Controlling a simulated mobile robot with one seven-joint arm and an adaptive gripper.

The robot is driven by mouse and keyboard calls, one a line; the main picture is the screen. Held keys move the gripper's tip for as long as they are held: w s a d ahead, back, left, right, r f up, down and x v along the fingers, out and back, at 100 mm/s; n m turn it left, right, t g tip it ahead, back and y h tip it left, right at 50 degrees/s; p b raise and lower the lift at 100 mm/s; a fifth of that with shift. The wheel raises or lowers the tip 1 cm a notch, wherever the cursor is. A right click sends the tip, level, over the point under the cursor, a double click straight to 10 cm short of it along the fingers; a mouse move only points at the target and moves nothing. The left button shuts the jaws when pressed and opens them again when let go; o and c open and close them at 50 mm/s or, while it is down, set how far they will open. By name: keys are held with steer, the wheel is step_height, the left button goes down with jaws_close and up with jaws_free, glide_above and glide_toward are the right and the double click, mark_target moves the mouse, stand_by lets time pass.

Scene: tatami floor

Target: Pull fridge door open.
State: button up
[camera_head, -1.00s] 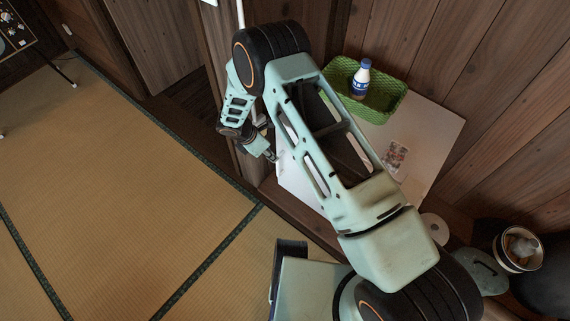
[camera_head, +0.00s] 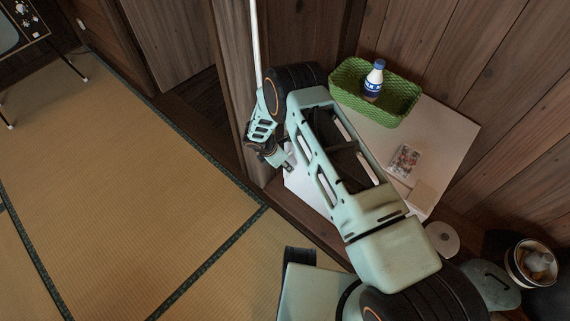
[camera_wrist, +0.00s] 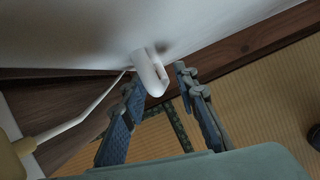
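The white fridge (camera_head: 440,132) stands in the wooden alcove, seen from above in the head view, largely covered by my arm. In the wrist view its white front (camera_wrist: 90,30) fills the top, and a white curved handle (camera_wrist: 149,74) sticks out from it. My gripper (camera_wrist: 160,82) is open, with one fingertip on each side of the handle's end. The left fingertip is very close to the handle; I cannot tell if it touches. A gap shows on the right. In the head view my gripper (camera_head: 284,160) is at the fridge's front, small and partly hidden. No door gap is visible.
A green basket (camera_head: 347,93) with a white and blue bottle (camera_head: 374,80) stands on the fridge top, near a picture card (camera_head: 404,161). Pots (camera_head: 530,262) stand at the right. Tatami floor (camera_head: 130,180) is clear at left.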

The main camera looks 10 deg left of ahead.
steer(key=shift+c, duration=0.3)
jaws_close()
steer(key=shift+s, duration=0.1)
